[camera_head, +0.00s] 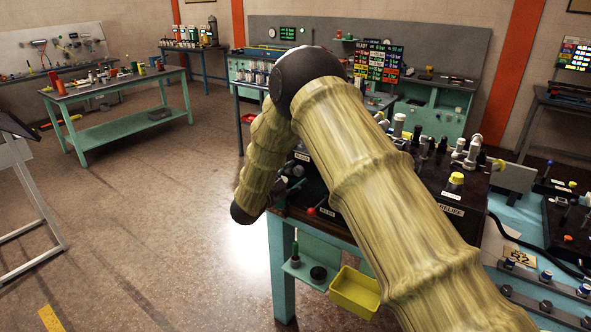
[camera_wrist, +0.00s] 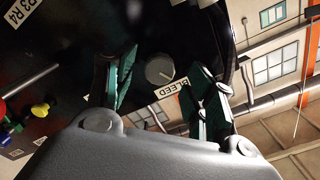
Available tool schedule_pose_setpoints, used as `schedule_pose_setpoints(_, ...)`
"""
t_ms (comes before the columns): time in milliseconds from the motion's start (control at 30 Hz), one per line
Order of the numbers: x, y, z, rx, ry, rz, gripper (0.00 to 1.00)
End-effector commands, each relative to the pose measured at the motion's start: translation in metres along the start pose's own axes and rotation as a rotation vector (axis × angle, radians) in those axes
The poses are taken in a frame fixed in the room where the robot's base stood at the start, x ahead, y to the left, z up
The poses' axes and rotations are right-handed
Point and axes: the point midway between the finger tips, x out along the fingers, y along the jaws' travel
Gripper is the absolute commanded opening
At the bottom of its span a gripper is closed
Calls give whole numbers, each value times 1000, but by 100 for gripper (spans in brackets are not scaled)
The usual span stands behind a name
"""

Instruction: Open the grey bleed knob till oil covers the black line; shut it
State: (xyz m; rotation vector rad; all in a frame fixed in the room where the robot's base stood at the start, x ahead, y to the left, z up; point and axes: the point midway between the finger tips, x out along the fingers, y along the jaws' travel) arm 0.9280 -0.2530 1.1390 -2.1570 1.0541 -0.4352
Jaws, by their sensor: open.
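The grey bleed knob (camera_wrist: 160,69) is a round knob with a pale pointer line, beside a white BLEED label (camera_wrist: 171,86) on a dark panel in the wrist view. My gripper (camera_wrist: 164,77) is open, with one dark green finger to the left of the knob and one to the right. The knob shows between the fingers; I cannot tell how far they are from it. In the head view my arm hides the knob and most of the gripper. I cannot make out the oil or the black line in either view.
In the head view, the dark bench unit carries a yellow RELIEF knob (camera_head: 456,178) and several fittings. A yellow bin (camera_head: 355,291) hangs below.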

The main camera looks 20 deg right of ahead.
Motion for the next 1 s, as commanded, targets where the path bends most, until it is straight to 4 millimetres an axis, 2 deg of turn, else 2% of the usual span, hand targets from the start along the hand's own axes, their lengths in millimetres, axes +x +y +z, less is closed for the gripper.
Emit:
schedule_pose_setpoints(200,18,-1,0,0,0,-1,54)
schedule_pose_setpoints(567,21,0,0,-1,0,-1,54)
schedule_pose_setpoints(800,21,0,0,-1,0,-1,11)
schedule_pose_setpoints(1000,21,0,0,-5,0,-1,9)
